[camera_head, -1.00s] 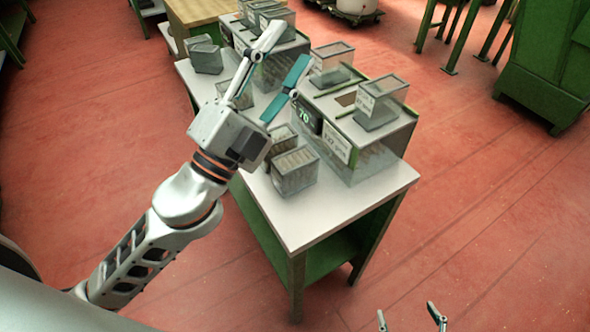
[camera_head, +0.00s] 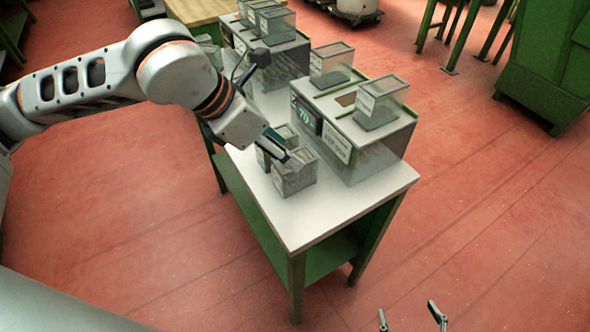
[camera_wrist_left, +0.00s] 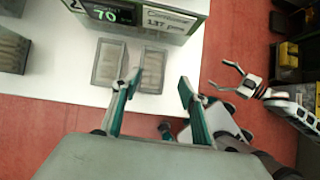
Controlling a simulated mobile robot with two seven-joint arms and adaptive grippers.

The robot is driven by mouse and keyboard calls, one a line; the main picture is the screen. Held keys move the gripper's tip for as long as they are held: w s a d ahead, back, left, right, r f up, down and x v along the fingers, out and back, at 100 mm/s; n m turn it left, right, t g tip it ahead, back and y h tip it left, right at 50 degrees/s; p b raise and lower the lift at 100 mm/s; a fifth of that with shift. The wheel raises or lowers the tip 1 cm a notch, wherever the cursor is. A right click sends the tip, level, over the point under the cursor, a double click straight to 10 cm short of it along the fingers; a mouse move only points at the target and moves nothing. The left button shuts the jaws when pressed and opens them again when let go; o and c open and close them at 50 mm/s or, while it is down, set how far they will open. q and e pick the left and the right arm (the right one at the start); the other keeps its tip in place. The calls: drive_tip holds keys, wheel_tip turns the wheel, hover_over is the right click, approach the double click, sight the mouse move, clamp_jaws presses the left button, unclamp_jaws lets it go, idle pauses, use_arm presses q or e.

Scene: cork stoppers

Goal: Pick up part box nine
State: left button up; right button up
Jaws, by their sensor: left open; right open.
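Two small grey translucent part boxes stand side by side on the white table: a front box (camera_head: 298,181) and one behind it (camera_head: 263,160), partly hidden by my arm. I cannot read a nine on either. In the left wrist view they show as a left box (camera_wrist_left: 108,63) and a right box (camera_wrist_left: 152,71). My left gripper (camera_head: 284,150) is just above these boxes in the head view; in the wrist view its open, empty fingers (camera_wrist_left: 158,82) point toward the right box. My right gripper (camera_head: 411,316) is open and empty, low in front of the table.
A larger dispenser (camera_head: 368,163) with a display reading 70 stands right behind the small boxes, with clear bins (camera_head: 380,103) on top. A second dispenser (camera_head: 285,62) stands further back. The table's front corner (camera_head: 330,215) is bare. A green cabinet (camera_head: 550,75) is far right.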

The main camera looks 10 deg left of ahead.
sight(305, 167)
use_arm(q)
drive_tip(key=shift+w+a+f+y, duration=0.4)
drive_tip(key=shift+w+a+f, duration=0.1)
drive_tip(key=shift+w, duration=0.05)
drive_tip(key=x, duration=0.5)
drive_tip(key=shift+w+d+b, duration=0.1)
drive_tip(key=shift+d+b, duration=0.05)
drive_tip(key=shift+b, duration=0.25)
drive_tip(key=shift+b+x, duration=0.35)
drive_tip(key=shift+x, duration=2)
drive_tip(key=shift+d+f, duration=0.3)
drive_tip(key=shift+f, duration=0.1)
drive_tip(key=shift+w, duration=0.1)
drive_tip(key=c, duration=0.9)
